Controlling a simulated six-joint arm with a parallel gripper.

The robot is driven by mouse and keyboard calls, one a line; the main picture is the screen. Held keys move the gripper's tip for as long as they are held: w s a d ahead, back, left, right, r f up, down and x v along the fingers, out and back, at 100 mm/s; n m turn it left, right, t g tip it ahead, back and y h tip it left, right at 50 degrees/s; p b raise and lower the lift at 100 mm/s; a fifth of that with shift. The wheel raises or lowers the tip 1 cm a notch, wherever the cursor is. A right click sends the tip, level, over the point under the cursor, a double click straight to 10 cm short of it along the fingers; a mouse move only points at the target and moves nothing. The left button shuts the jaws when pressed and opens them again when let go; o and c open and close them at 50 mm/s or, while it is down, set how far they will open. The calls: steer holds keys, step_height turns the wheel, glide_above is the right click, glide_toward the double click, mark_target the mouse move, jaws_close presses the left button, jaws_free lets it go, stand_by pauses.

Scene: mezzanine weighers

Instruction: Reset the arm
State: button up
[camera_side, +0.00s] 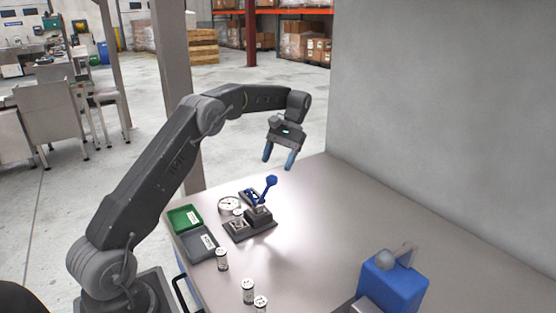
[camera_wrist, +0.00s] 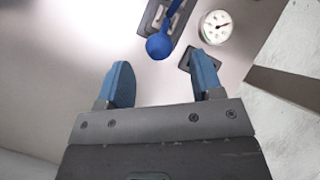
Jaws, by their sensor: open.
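My gripper (camera_side: 279,160) hangs above the far part of the table, fingers pointing down, open and empty. In the wrist view its two blue fingertips (camera_wrist: 160,80) stand apart with only table surface between them. A dark device with a blue ball-topped lever (camera_side: 264,189) stands on the table below my gripper. The lever's blue ball also shows in the wrist view (camera_wrist: 159,46), just ahead of the fingers and apart from them. A round dial gauge (camera_side: 229,205) is beside the device, and it also shows in the wrist view (camera_wrist: 216,27).
A green tray (camera_side: 171,219) and a grey tray (camera_side: 190,252) lie at the table's left edge. Several small white-labelled cylinders (camera_side: 248,291) stand near the front. A blue box-shaped machine (camera_side: 405,287) is at the front right. A grey wall (camera_side: 440,110) borders the table on the right. The middle is clear.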

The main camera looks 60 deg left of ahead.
steer(key=s+d+r+m+t+y, duration=0.25)
steer(key=s+d+r+t, duration=0.25)
steer(key=s+d+r, duration=0.55)
steer(key=s+d+f+m+t, duration=0.1)
steer(key=s+d+m+t, duration=0.1)
steer(key=s+d, duration=0.3)
steer(key=s+d+f+m+t, duration=0.2)
steer(key=s+d+t, duration=0.3)
steer(key=s, duration=0.5)
steer(key=shift+s+m, duration=0.2)
steer(key=shift+m, duration=0.25)
